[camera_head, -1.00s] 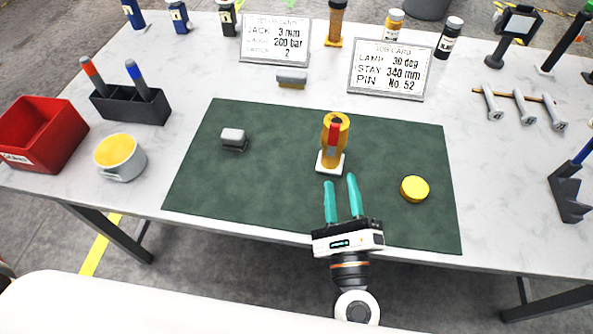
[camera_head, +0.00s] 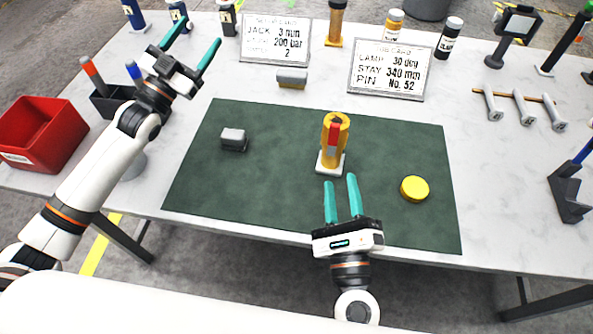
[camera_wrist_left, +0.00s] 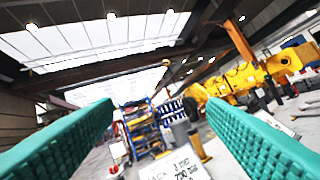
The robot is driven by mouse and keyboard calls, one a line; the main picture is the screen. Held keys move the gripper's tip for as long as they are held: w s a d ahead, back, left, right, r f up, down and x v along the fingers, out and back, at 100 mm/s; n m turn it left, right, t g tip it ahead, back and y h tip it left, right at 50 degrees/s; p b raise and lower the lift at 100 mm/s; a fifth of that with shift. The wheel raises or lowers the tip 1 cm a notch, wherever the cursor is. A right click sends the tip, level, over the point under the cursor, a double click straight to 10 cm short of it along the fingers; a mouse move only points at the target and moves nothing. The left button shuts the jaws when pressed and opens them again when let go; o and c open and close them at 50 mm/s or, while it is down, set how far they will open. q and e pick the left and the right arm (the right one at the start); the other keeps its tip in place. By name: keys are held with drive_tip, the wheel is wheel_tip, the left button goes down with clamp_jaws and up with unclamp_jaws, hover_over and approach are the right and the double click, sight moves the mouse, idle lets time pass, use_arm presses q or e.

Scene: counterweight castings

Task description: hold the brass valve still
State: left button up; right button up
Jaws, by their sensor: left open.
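The brass valve (camera_head: 342,135) stands upright on a small white base on the green mat (camera_head: 270,195), with a red and grey strip on its front. My right gripper (camera_head: 340,181) comes in from the table's front edge. Its teal fingers are apart and empty, with the tips just in front of the valve's base. My left gripper (camera_head: 201,32) is open and raised over the back left of the table, well away from the valve. In the left wrist view its two fingers (camera_wrist_left: 160,125) are spread with nothing held between them; the valve does not show there.
A grey block (camera_head: 233,139) and a yellow disc (camera_head: 415,188) lie on the mat. Two cards (camera_head: 390,70) and several bottles stand behind. A red bin (camera_head: 40,135) is at the left, next to a partly hidden black pen holder (camera_head: 105,105).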

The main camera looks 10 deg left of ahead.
use_arm(q)
drive_tip(key=s+d+f+g, duration=0.2)
drive_tip(key=s+d+f, duration=0.2)
drive_tip(key=d+f, duration=0.3)
drive_tip(key=s+d+f+n+g+h, duration=0.1)
drive_tip(key=s+d+f+g, duration=0.1)
drive_tip(key=s+d+f, duration=0.2)
drive_tip(key=s+d+f+g+h, duration=0.1)
drive_tip(key=s+d+f+g, duration=0.2)
drive_tip(key=d+f, duration=0.7)
drive_tip(key=shift+s+d+f, duration=0.15)
drive_tip(key=shift+s+d, duration=0.4)
drive_tip(key=shift+s, duration=0.35)
drive_tip(key=shift+w+d, duration=0.1)
drive_tip(key=shift+d, duration=0.1)
drive_tip(key=x, duration=1.1)
drive_tip(key=shift+d, duration=0.3)
